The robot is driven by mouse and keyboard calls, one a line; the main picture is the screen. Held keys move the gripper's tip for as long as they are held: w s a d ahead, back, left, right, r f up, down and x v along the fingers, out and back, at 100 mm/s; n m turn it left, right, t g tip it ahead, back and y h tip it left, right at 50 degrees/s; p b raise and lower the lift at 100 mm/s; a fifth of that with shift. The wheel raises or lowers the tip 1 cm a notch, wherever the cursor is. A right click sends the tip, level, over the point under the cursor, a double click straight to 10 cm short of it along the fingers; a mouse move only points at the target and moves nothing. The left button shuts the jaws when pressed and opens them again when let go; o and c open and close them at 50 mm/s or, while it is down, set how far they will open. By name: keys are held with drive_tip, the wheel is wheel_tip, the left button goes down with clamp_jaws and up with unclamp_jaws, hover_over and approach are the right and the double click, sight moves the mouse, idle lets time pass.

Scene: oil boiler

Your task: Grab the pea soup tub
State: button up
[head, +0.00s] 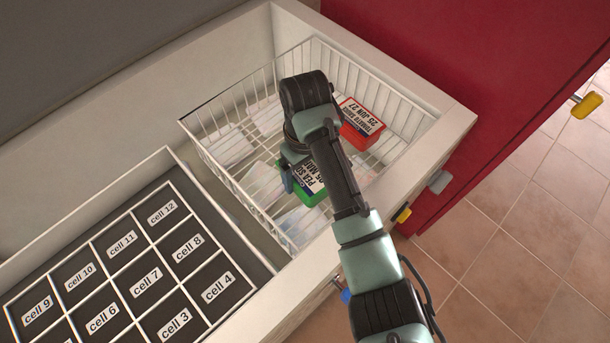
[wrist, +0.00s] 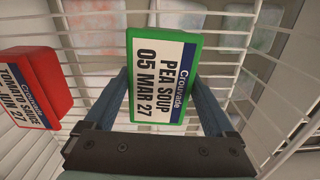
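The pea soup tub (wrist: 165,75) is a green tub with a white label reading PEA SOUP 05 MAR 27. In the wrist view it fills the space between the two blue-grey fingers of my gripper (wrist: 160,78). Both fingers lie against its sides with no clear gap. In the head view the tub (head: 309,190) shows partly beside my arm, inside the wire basket; my arm hides part of it. Its label looks larger than the red tub's in the wrist view, so it appears nearer the camera. Whether it touches anything below cannot be seen.
A red tomato sauce tub (head: 362,124) sits in the white wire basket (head: 213,166), also to the left in the wrist view (wrist: 32,85). Several pale packs lie on the basket floor. A dark tray with labelled cells (head: 130,270) stands left of the basket.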

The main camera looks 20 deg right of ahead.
drive_tip(key=shift+r, duration=0.1)
drive_tip(key=c, duration=1.3)
